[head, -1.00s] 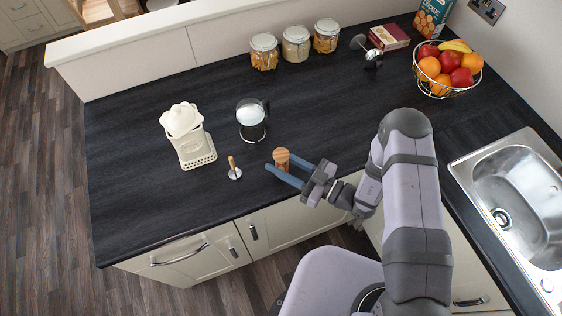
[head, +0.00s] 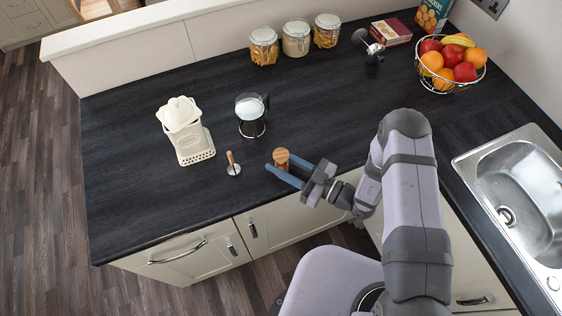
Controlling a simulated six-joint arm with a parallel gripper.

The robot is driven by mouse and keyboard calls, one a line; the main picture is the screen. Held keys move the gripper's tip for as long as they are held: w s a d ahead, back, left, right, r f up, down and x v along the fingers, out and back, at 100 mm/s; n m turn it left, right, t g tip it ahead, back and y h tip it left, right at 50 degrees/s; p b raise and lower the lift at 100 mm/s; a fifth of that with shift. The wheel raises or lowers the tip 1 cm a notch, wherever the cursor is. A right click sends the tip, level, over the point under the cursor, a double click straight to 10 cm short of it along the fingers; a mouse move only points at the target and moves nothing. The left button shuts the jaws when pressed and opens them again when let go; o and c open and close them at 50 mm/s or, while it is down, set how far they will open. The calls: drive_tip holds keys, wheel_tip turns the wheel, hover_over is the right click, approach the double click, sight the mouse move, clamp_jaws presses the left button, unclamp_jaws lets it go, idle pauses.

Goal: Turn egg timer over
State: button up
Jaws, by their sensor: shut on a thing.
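The egg timer (head: 282,156) has a round wooden cap and stands near the front edge of the dark worktop. My gripper (head: 277,170) reaches in from the right with its blue fingers on either side of the timer, shut on it. The near finger hides part of the timer's lower body. The timer looks upright. Whether its base touches the worktop is hard to tell from this high view.
A tamper with a wooden handle (head: 232,163) stands close left of the fingers. A glass press (head: 251,115) and a cream coffee maker (head: 186,131) stand beyond it. Jars (head: 296,42), a fruit basket (head: 451,63) and the sink (head: 512,186) are farther off.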

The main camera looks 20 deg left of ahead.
sight(287, 167)
drive_tip(key=o, duration=0.9)
drive_tip(key=shift+c, duration=0.2)
drive_tip(key=shift+d+f, duration=0.1)
drive_tip(key=shift+d, duration=0.4)
drive_tip(key=d+b, duration=0.2)
drive_tip(key=d, duration=0.3)
drive_tip(key=shift+s+b, duration=0.4)
drive_tip(key=shift+s+d, duration=0.15)
drive_tip(key=shift+d, duration=0.5)
